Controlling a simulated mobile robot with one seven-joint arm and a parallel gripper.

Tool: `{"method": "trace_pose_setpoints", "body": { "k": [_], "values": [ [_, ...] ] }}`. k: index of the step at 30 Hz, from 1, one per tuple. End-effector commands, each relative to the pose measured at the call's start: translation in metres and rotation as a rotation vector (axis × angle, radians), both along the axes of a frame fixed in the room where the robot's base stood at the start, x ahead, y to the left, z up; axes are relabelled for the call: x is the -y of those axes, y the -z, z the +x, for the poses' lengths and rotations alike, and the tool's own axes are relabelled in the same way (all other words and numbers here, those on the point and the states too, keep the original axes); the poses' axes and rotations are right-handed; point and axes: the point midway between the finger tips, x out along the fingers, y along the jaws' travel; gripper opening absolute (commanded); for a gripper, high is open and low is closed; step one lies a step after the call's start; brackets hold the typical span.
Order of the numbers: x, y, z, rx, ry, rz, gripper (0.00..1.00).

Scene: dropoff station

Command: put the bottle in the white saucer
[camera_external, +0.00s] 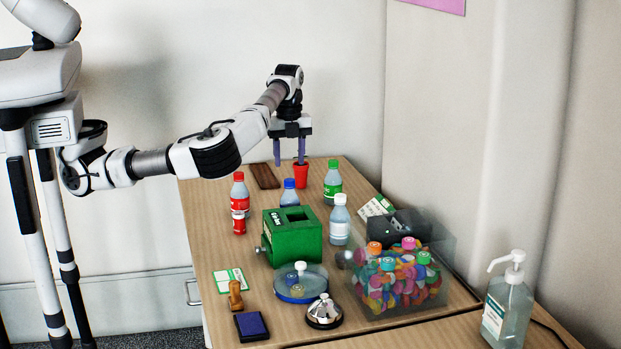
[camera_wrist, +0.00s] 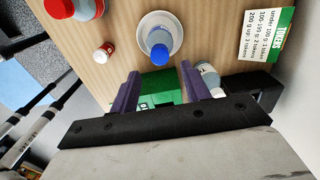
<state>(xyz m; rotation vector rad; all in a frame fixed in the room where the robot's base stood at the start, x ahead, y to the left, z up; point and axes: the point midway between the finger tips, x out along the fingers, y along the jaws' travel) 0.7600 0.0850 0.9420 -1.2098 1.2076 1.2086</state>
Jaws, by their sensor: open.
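The bottle with a blue cap (camera_wrist: 160,53) stands within the round white saucer (camera_wrist: 177,31) in the wrist view, its pale body inside the saucer's rim. In the external view the blue-capped bottle (camera_external: 289,184) is partly hidden behind the green box, and the saucer cannot be made out. My gripper (camera_external: 289,159) is open and empty, above the table's far part. In the wrist view my gripper (camera_wrist: 160,74) has its two purple fingers apart, with the bottle beyond the fingertips and not between them.
A green box (camera_external: 292,236) stands in front of the bottle. A red-capped bottle (camera_external: 240,194) is left, a green-capped bottle (camera_external: 333,185) and a white-capped bottle (camera_external: 339,222) right. A red cup (camera_external: 302,177) stands behind.

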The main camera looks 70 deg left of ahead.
Motion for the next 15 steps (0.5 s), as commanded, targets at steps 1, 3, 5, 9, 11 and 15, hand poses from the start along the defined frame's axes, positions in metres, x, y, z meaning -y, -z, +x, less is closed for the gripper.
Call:
{"method": "trace_pose_setpoints", "body": {
  "k": [1, 3, 5, 9, 11, 15],
  "values": [
    [0.0, -0.011, 0.0, 0.002, 0.001, -0.001, 0.47],
    [0.0, -0.024, 0.0, 0.002, 0.001, 0.0, 0.47],
    [0.0, -0.032, 0.0, 0.001, 0.001, 0.0, 0.47],
    [0.0, -0.045, 0.0, 0.0, 0.0, 0.0, 0.47],
    [0.0, -0.048, 0.0, -0.001, -0.001, 0.001, 0.47],
    [0.0, -0.049, 0.0, -0.001, -0.001, 0.001, 0.47]
  ]
}}
